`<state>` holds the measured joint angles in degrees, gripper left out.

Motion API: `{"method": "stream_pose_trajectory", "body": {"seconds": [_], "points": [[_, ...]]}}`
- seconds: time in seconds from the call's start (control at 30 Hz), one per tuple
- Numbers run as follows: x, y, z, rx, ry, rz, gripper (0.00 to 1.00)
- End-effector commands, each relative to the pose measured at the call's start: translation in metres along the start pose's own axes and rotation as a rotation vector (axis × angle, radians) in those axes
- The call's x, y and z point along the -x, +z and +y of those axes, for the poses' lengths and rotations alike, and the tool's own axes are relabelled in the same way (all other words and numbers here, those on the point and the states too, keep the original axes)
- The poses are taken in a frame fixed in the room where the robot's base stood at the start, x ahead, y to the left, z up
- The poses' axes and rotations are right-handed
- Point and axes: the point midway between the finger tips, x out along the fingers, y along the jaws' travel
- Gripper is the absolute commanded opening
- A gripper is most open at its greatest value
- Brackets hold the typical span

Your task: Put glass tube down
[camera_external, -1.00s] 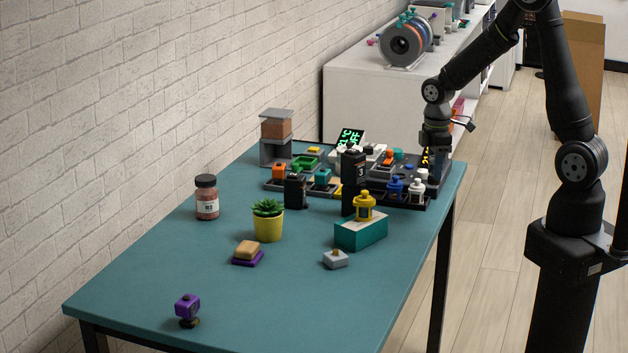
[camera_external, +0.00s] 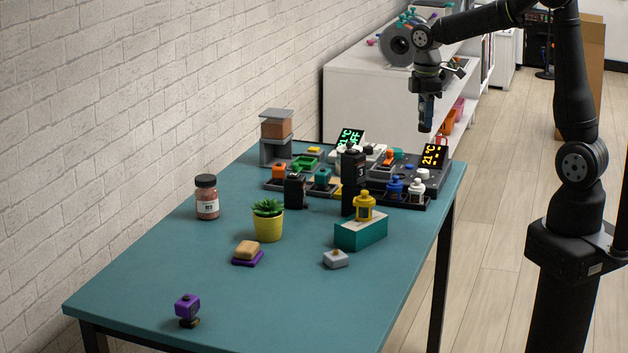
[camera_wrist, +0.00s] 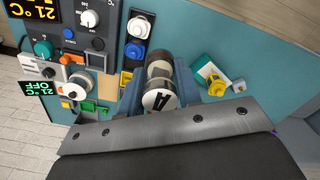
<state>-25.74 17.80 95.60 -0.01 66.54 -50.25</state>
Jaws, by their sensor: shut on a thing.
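My gripper (camera_external: 425,118) is up in the air above the far right end of the table, pointing down. In the wrist view my gripper (camera_wrist: 159,88) is shut on a cylinder seen end-on, with a white cap marked "A". I take it to be the glass tube (camera_wrist: 158,99). Its lower part is partly hidden behind the cap. In the external view the tube cannot be told apart from the dark fingers. The tube is clear of the things on the table.
A plant (camera_external: 268,225) is mid-table. The table's near half (camera_external: 275,300) is largely clear.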

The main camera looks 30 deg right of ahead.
Motion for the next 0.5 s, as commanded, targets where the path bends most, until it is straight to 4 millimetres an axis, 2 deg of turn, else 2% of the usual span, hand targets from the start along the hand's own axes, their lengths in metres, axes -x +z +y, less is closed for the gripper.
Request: {"method": "stream_pose_trajectory", "body": {"seconds": [0.17, 0.27, 0.5], "points": [[0.004, -0.046, 0.017, 0.011, -0.001, -0.001, 0.08], [0.007, -0.081, 0.026, 0.017, -0.001, -0.001, 0.08], [0.008, -0.177, 0.036, 0.034, 0.0, -0.001, 0.08]]}}
